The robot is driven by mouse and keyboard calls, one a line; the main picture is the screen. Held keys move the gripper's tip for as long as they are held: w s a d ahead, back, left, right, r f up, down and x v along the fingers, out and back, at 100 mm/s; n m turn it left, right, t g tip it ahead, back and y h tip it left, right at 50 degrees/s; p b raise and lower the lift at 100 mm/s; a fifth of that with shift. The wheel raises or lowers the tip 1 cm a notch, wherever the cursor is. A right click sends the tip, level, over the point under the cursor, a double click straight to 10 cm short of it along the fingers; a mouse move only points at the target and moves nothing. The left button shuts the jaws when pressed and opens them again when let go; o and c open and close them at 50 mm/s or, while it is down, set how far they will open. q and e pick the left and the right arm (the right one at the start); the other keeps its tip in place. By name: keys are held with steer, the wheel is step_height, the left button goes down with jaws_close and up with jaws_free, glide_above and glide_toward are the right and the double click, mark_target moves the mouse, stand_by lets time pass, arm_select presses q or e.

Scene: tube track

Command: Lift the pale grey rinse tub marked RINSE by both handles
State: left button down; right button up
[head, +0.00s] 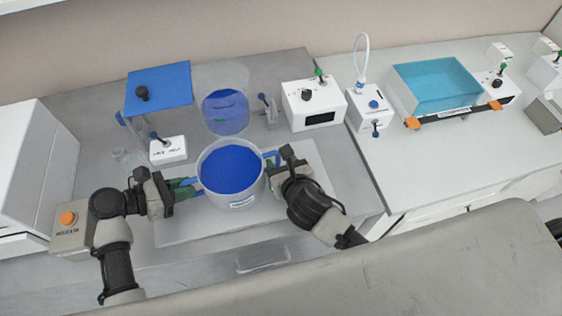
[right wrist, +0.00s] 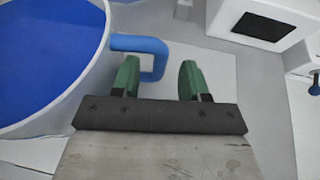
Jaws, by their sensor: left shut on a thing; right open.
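The pale grey rinse tub (head: 224,196) stands on a light mat, holding blue liquid, with a small label low on its front. It also shows at the left of the right wrist view (right wrist: 88,98). My left gripper (head: 190,187) is shut on the tub's left handle, which is mostly hidden by the fingers. The blue right handle (right wrist: 150,43) sticks out from the rim. My right gripper (right wrist: 158,82) is open, with the handle's outer bar between its green fingers in the picture. In the head view, my right gripper (head: 277,158) is beside the tub's right side.
A clear vessel of blue liquid (head: 226,118) stands just behind the tub. A blue-topped stand (head: 160,88) is behind left, and a white box with a display (head: 312,105) behind right. A teal tray (head: 435,82) with orange handles sits on the right counter.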

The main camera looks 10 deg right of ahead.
steer(key=shift+w, duration=0.1)
steer(key=shift+c, duration=0.3)
jaws_close()
stand_by(1.0)
stand_by(0.4)
